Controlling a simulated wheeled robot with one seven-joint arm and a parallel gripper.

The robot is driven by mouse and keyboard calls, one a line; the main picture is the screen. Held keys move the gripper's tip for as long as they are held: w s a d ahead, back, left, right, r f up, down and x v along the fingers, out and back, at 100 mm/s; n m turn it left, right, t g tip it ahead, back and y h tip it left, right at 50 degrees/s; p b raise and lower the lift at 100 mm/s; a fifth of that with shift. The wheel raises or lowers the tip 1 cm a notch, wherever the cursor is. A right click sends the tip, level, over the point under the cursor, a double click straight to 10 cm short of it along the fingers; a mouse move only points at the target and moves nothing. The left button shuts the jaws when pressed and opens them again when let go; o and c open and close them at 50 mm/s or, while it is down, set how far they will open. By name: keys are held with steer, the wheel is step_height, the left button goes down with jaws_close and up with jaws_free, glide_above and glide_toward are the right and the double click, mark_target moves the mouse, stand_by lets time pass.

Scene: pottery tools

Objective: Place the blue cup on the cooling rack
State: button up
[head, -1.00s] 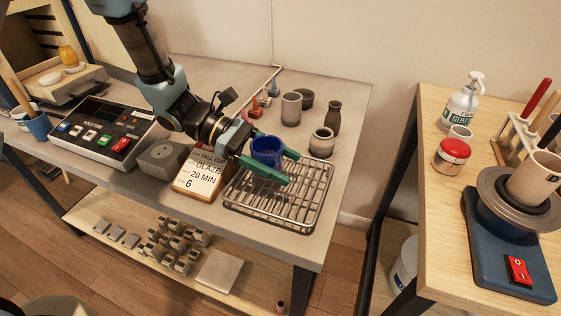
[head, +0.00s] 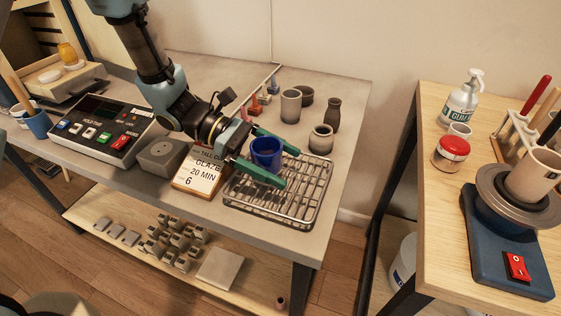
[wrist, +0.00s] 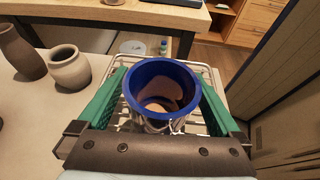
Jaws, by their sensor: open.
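The blue cup (head: 266,152) stands upright on the wire cooling rack (head: 316,212), over its back left part. My gripper (head: 282,160) is open, with one green finger on each side of the cup. In the wrist view the cup (wrist: 160,88) sits between the two fingers of my gripper (wrist: 163,98), with small gaps showing at its sides. Bars of the rack (wrist: 208,77) show around and beyond the cup. The cup's base is partly hidden by the near finger in the head view.
A glaze sign (head: 201,171) stands left of the rack, near a grey box (head: 163,157). A small round pot (head: 320,139) and a dark vase (head: 332,116) stand close behind the rack. The front right of the rack is bare.

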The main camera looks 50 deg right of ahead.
steer(key=b+v, duration=0.2)
steer(key=v, duration=0.9)
steer(key=shift+w+b, duration=0.4)
steer(key=shift+a+r, duration=0.1)
steer(key=shift+a, duration=0.15)
steer(key=w+a+m+t+y, duration=0.1)
steer(key=w+a+t, duration=0.4)
steer(key=a, duration=0.7)
steer(key=w+a+f+m+t+y, duration=0.1)
steer(key=w+a+t, duration=0.3)
steer(key=a, duration=0.8)
steer(key=w+a+f+m+t+y, duration=0.1)
steer(key=w+a+t, duration=0.4)
steer(key=a, duration=0.7)
steer(key=shift+w+m+t+y, duration=0.3)
steer(key=shift+w+m+y, duration=0.25)
steer(key=shift+m+y, duration=0.5)
